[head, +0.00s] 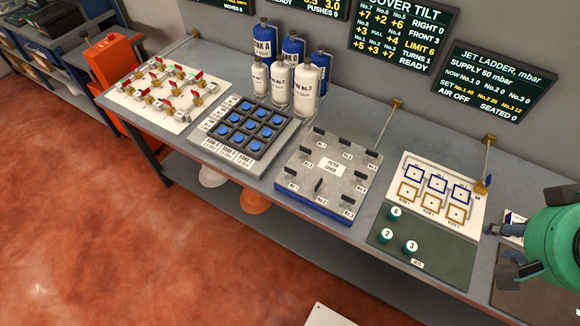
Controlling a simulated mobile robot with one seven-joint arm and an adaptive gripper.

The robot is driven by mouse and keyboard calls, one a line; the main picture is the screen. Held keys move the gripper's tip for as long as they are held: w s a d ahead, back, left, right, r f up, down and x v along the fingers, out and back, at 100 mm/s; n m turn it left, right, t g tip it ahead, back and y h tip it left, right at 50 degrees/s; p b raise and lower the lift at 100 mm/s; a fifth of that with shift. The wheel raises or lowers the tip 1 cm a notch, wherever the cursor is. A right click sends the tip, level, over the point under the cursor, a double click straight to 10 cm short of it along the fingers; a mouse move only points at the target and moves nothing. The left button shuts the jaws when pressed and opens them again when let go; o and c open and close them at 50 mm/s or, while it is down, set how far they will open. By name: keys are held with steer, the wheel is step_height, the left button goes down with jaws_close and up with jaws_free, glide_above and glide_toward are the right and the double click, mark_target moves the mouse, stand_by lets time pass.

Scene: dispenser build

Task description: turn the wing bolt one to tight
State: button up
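The grey filter cover (331,180), on a blue base, lies on the middle of the bench, with several black wing bolts around its edge. Wing bolt one (292,172) is at the cover's left front corner, above a small label that reads No.1. Its wing looks roughly level, but how tight it is cannot be told. My gripper (493,230) is at the right edge of the picture, beyond the white card board and well apart from the cover.
The cover tilt screen (400,32) hangs behind the bench and shows FRONT 3, LIMIT 6, TURNS 1. Blue and white bottles (308,85) stand behind the cover's left side. A button pad (253,130) is left of the cover. A thin post (390,125) rises behind it.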

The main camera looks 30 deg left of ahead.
steer(key=w+a+n+g+y+p, duration=0.15)
steer(key=w+a+n, duration=0.35)
steer(key=w+a, duration=0.5)
steer(key=n+g+h+p, duration=0.2)
steer(key=n+g+p, duration=0.15)
steer(key=n, duration=0.95)
glide_above(290, 173)
steer(key=b, duration=0.1)
step_height(290, 173, down, 20)
steer(key=r, duration=0.1)
steer(key=shift+w+a+f+g+y, duration=0.2)
steer(key=shift+w+a+g+y, duration=0.1)
steer(key=shift+w+a, duration=0.1)
steer(key=shift+d+f, duration=0.1)
steer(key=shift+f, duration=0.05)
step_height(290, 173, down, 14)
steer(key=shift+r+b, duration=0.2)
steer(key=shift+b, duration=0.45)
jaws_close()
